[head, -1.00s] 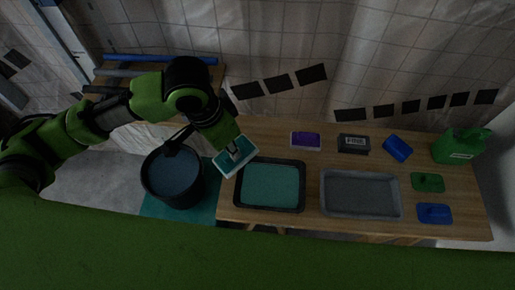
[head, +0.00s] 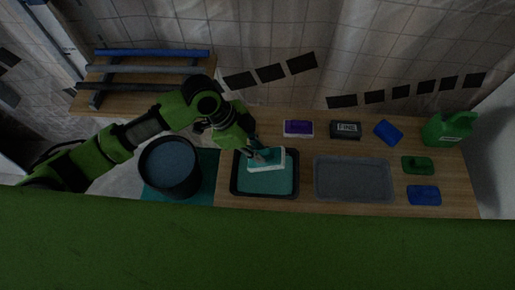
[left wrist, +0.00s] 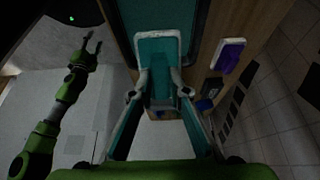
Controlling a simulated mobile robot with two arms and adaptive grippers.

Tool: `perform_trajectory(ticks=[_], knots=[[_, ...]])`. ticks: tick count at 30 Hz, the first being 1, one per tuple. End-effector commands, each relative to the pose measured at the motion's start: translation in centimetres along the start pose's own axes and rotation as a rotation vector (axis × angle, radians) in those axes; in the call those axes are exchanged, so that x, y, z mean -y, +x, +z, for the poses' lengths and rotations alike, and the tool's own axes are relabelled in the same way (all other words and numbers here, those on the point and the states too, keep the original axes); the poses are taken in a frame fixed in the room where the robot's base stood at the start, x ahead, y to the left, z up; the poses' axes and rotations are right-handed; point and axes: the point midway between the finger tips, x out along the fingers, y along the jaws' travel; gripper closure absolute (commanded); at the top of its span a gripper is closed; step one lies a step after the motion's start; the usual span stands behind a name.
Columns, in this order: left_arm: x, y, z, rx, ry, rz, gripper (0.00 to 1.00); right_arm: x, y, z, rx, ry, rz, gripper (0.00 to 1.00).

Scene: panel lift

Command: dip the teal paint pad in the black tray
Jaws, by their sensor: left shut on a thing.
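The teal paint pad (head: 267,165), with a white rim, is over the back middle of the black tray (head: 234,186), which holds teal paint (head: 265,185). I cannot tell whether the pad touches the paint. My left gripper (head: 260,153) is shut on the pad's handle from behind. In the left wrist view the pad (left wrist: 158,45) lies beyond the two fingertips of my left gripper (left wrist: 160,85), which close on its handle. My right gripper (left wrist: 93,42) shows small at the left of that view, its fingers spread and empty.
A grey tray (head: 354,180) stands right of the black tray. Behind are a purple pad (head: 298,128), a dark box marked FINE (head: 345,130) and a blue item (head: 388,132). Green (head: 417,165) and blue (head: 424,195) pads and a green can (head: 449,128) are rightmost. A bucket (head: 170,167) stands left.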

Motion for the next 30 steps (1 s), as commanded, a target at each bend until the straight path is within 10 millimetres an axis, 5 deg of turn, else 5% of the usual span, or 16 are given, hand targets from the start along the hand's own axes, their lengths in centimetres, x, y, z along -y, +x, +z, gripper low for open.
perform_trajectory(ticks=[11, 21, 30], knots=[[0.0, 4.3, 2.1, 0.001, 0.0, -0.002, 1.0, -0.7, 5.1, 0.3, -0.002, -0.002, 0.008, 0.6], [0.1, 6.9, 3.4, 0.0, -0.001, -0.001, 1.0, -0.7, 5.7, 0.3, -0.003, -0.001, 0.009, 0.6], [0.1, 7.2, 3.5, 0.0, -0.001, -0.001, 1.0, -0.7, 5.8, 0.3, -0.003, 0.0, 0.009, 0.6]])
